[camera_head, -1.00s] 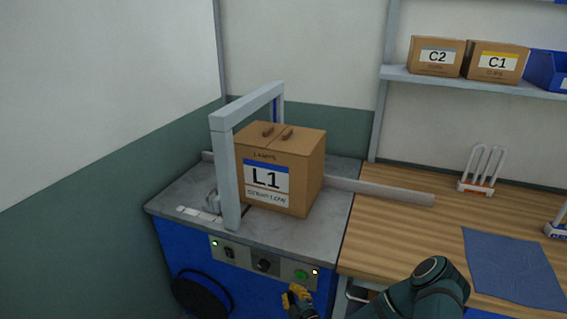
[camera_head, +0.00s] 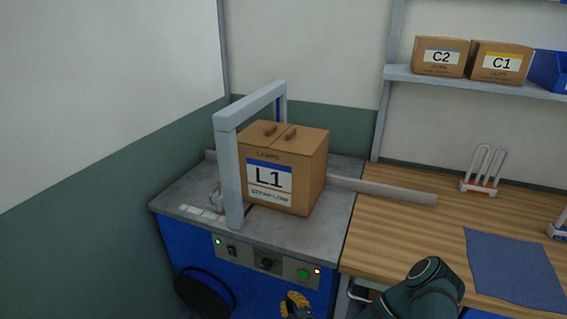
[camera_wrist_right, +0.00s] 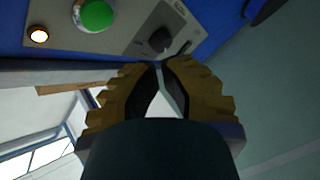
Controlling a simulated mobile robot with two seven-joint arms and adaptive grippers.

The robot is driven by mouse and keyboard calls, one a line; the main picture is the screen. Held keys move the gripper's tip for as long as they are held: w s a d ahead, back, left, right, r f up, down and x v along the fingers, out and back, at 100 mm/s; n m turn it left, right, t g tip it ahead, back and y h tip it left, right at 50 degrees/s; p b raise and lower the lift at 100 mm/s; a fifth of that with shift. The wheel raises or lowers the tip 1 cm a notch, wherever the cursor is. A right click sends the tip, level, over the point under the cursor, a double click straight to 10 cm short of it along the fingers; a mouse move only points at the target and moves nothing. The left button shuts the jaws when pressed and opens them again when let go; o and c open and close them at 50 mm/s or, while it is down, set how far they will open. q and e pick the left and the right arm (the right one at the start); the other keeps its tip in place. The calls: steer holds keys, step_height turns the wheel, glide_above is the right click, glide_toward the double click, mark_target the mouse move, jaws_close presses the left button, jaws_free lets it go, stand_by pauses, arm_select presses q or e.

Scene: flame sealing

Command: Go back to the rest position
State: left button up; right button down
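My right gripper (camera_head: 296,300) has yellow fingers and is at the bottom of the head view, just below the machine's control panel (camera_head: 250,258). In the right wrist view its fingertips (camera_wrist_right: 158,66) meet, with nothing held between them. The green button (camera_head: 303,274) is above the fingers, apart from them; it also shows in the right wrist view (camera_wrist_right: 95,14). My left gripper is out of view.
A wooden table (camera_head: 400,232) with a blue mat (camera_head: 512,268) and a white rack (camera_head: 482,172) adjoins the machine on the right. A shelf (camera_head: 470,88) above holds boxes C2 (camera_head: 438,57) and C1 (camera_head: 500,62). A grey bar (camera_head: 385,190) crosses behind the box.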

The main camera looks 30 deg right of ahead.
steer(key=s+a+m+g+y, duration=0.3)
steer(key=a+g+y, duration=0.35)
steer(key=a, duration=0.65)
steer(key=s+a+r+m+g, duration=0.1)
steer(key=s+a+m+g, duration=0.2)
steer(key=s, duration=0.3)
steer(key=s+a+r+m+g+h, duration=0.1)
steer(key=s+a+r+m+g, duration=0.1)
steer(key=s+g, duration=0.4)
steer(key=s+a+m, duration=0.1)
steer(key=m, duration=0.1)
steer(key=shift+s+m, duration=0.2)
steer(key=shift+m, duration=0.2)
steer(key=shift+w+h, duration=0.1)
steer(key=shift+h, duration=0.15)
stand_by(1.8)
